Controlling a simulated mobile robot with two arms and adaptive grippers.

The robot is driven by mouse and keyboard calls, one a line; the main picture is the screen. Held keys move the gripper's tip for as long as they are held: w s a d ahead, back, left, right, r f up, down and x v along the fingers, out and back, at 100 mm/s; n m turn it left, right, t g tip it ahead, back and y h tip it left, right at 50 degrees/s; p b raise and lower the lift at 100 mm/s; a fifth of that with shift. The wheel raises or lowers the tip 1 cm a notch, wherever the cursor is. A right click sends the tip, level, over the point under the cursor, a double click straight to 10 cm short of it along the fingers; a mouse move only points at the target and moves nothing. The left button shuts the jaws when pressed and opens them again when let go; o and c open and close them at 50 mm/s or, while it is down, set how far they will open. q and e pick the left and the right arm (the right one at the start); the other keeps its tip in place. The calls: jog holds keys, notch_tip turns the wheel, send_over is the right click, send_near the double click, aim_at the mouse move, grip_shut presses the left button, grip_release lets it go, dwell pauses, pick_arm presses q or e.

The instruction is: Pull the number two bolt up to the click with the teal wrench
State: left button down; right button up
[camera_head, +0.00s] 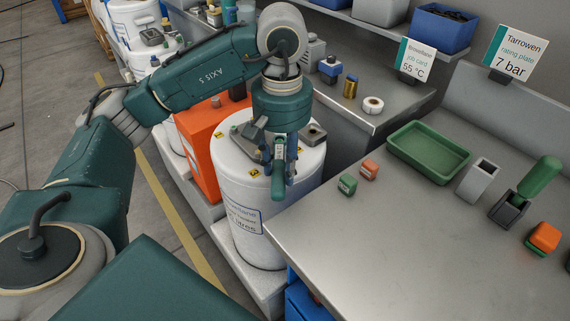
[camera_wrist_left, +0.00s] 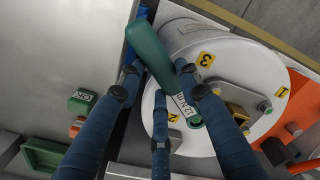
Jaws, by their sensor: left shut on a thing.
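My left gripper (camera_head: 283,165) is shut on the teal wrench (camera_wrist_left: 152,55), above the top of the white tank (camera_head: 248,222). In the left wrist view its blue fingers close around the wrench, whose handle points up and left, with a white 12 Nm label (camera_wrist_left: 184,104) near the head. My right gripper is in neither view.
An orange box (camera_head: 200,142) stands behind the tank.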

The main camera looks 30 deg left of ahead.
pick_arm(q)
jog(key=shift+s+a+m+b, duration=0.3)
jog(key=shift+s+a+m, duration=0.1)
jog(key=shift+a+m, duration=0.25)
jog(key=shift+d, duration=0.1)
dwell(0.3)
jog(key=shift+w+d+n, duration=0.15)
jog(key=shift+d+n, duration=0.1)
jog(key=shift+d, duration=0.05)
jog(key=shift+r, duration=0.15)
jog(key=shift+r+p, duration=0.55)
jog(key=shift+p, duration=0.1)
jog(key=shift+r+p, duration=2.05)
jog(key=shift+r, duration=0.4)
